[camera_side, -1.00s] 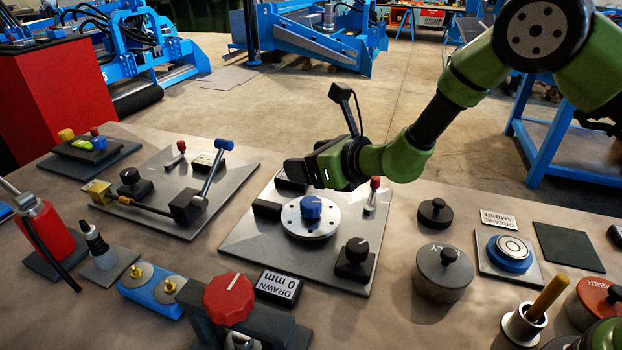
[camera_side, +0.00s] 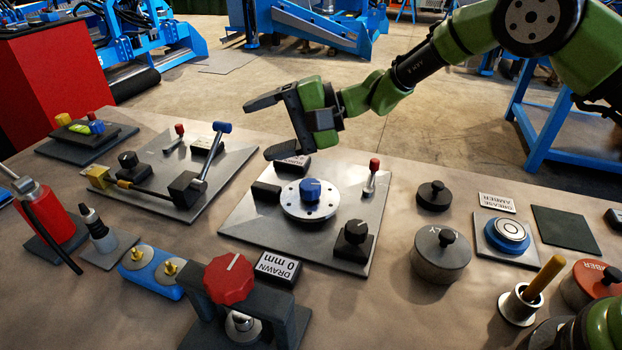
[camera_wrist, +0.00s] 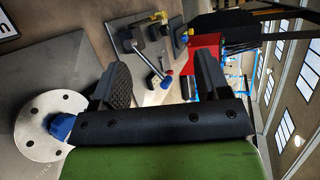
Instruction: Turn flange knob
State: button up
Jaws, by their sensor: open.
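The flange is a round silvery disc (camera_side: 295,207) with bolt holes, on a grey plate (camera_side: 258,232) in the middle of the bench. A blue knob (camera_side: 310,189) with a pale pointer line stands on it. My gripper (camera_side: 262,128) is open and empty, above and behind the knob, and does not touch it. In the wrist view the flange (camera_wrist: 32,138) and blue knob (camera_wrist: 60,127) show at the lower left, outside the spread fingers (camera_wrist: 164,82). The gripper's body hides part of the disc there.
On the same plate are a black knob (camera_side: 355,232), a red-tipped lever (camera_side: 373,166) and black blocks. A red knob on a bridge (camera_side: 229,279) stands in front. A second plate with a blue-tipped lever (camera_side: 222,128) lies left. Lidded pots (camera_side: 440,255) stand right.

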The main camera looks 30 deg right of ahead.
notch_tip(320, 180, down, 2)
jog(key=s+d+n+g+h, duration=0.1)
jog(key=d+n+g+h, duration=0.25)
jog(key=n, duration=0.85)
jog(key=n+g+h, duration=0.1)
jog(key=n+h, duration=0.5)
jog(key=n, duration=0.4)
send_near(310, 184)
jog(key=shift+y, duration=0.35)
jog(key=x, duration=0.9)
jog(key=shift+d+f, duration=0.2)
jog(key=shift+f, duration=0.1)
jog(key=c, duration=0.9)
